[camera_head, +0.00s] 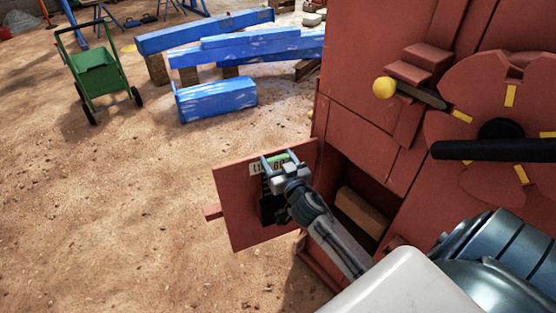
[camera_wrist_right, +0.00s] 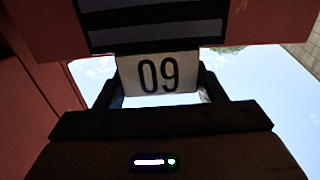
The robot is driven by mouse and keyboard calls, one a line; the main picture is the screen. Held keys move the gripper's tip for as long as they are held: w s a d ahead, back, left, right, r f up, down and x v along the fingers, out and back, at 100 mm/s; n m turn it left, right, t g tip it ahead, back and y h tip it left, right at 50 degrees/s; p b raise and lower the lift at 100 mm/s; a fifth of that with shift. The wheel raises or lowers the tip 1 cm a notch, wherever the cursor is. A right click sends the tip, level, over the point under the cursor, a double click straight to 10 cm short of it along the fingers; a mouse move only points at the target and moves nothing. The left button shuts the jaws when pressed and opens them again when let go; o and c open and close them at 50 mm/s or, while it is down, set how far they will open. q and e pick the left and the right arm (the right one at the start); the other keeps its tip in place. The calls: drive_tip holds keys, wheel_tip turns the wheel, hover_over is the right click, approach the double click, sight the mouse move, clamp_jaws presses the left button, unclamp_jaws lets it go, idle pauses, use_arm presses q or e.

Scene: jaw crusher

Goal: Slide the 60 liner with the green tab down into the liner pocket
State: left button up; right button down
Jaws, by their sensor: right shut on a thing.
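My right gripper (camera_head: 280,161) is shut in front of a reddish upright panel (camera_head: 238,220). The wrist view shows its fingers on either side of a white plate reading 60 upside down (camera_wrist_right: 158,74). The dark, pale-striped liner (camera_wrist_right: 150,22) adjoins this plate; its dark body (camera_head: 267,209) partly shows beneath the gripper in the head view. A small green patch, likely the green tab (camera_head: 279,157), shows between the fingers. A white label (camera_head: 256,168) is just left of them. I cannot tell which opening is the liner pocket. My left gripper is not in view.
The red crusher (camera_head: 360,80) fills the right side. Its dark recess (camera_head: 350,172) holds a brown block (camera_head: 362,210), right of the panel. Blue beams (camera_head: 220,45) and a green cart (camera_head: 96,75) stand behind.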

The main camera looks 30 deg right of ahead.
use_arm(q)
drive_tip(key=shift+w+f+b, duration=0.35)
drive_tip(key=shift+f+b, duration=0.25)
use_arm(e)
drive_tip(key=shift+f, duration=0.5)
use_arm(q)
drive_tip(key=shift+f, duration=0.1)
use_arm(e)
drive_tip(key=shift+f, duration=0.15)
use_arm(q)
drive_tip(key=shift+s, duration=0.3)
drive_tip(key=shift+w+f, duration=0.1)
use_arm(e)
drive_tip(key=shift+f, duration=0.1)
drive_tip(key=shift+f+b, duration=0.1)
drive_tip(key=shift+b, duration=0.25)
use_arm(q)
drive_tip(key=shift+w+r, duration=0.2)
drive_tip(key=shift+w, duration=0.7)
use_arm(e)
drive_tip(key=shift+f, duration=0.15)
drive_tip(key=shift+f+b, duration=0.3)
drive_tip(key=shift+b, duration=0.2)
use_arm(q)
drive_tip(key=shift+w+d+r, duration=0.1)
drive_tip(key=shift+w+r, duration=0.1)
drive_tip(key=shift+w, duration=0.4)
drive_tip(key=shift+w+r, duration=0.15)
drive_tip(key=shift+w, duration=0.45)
